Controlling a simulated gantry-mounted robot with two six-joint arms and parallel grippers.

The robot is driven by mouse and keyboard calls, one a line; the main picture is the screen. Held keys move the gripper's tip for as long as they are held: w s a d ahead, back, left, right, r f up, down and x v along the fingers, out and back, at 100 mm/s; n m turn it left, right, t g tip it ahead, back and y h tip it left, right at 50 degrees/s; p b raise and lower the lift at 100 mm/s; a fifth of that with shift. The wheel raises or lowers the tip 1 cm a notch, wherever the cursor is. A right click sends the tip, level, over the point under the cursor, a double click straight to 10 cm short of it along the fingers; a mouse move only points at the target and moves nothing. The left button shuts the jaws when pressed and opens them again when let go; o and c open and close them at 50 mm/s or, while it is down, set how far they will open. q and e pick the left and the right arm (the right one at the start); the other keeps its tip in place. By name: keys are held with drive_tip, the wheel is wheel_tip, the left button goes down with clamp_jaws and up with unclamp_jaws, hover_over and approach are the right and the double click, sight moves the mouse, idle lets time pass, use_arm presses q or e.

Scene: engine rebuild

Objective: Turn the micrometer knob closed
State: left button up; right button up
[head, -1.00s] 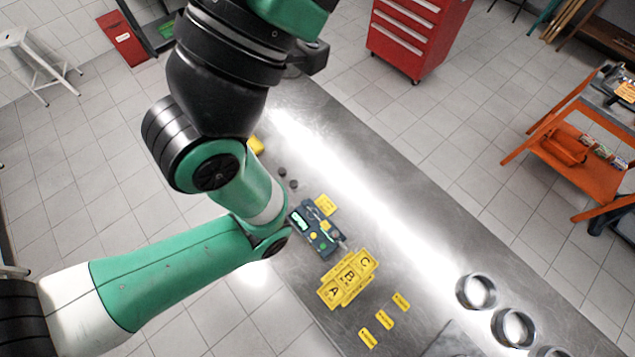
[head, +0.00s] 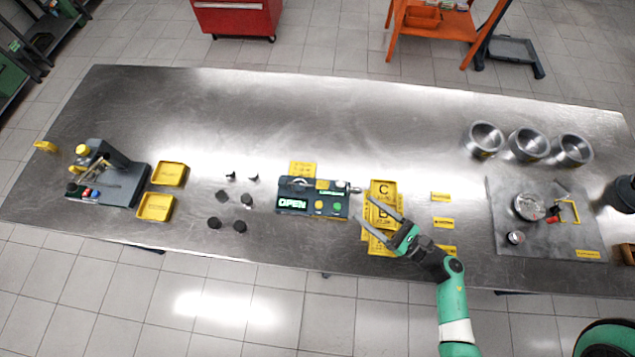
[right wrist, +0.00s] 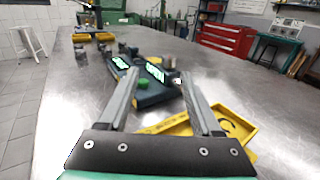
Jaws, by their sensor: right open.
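The micrometer (head: 355,189) lies along the right end of a dark instrument box (head: 312,208) on the steel table. The box display reads OPEN. The micrometer's silver knob end points right, toward the yellow trays. My right gripper (head: 367,209) is open and empty over the lettered yellow trays, just right of the box and nearer the front. In the right wrist view, the fingers (right wrist: 158,78) are spread with the box (right wrist: 150,91) beyond them, and the knob (right wrist: 177,79) shows close to the right fingertip. Contact cannot be told. My left gripper is not in view.
Lettered yellow trays (head: 382,187) lie under my right gripper. Small dark cylinders (head: 240,226) stand left of the box. Metal rings (head: 528,145) and a grey plate (head: 585,238) are at the right. The table's back middle is clear.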

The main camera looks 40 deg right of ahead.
sight(345, 186)
drive_tip(key=shift+s+d+f+h, duration=0.2)
drive_tip(key=shift+d+f+h, duration=0.25)
drive_tip(key=shift+d, duration=0.2)
drive_tip(key=shift+d+r, duration=0.15)
drive_tip(key=shift+r, duration=0.05)
drive_tip(key=shift+w, duration=0.4)
drive_tip(key=w, duration=0.3)
drive_tip(key=w+a, duration=0.1)
drive_tip(key=w, duration=0.7)
drive_tip(key=shift+a, duration=0.35)
clamp_jaws()
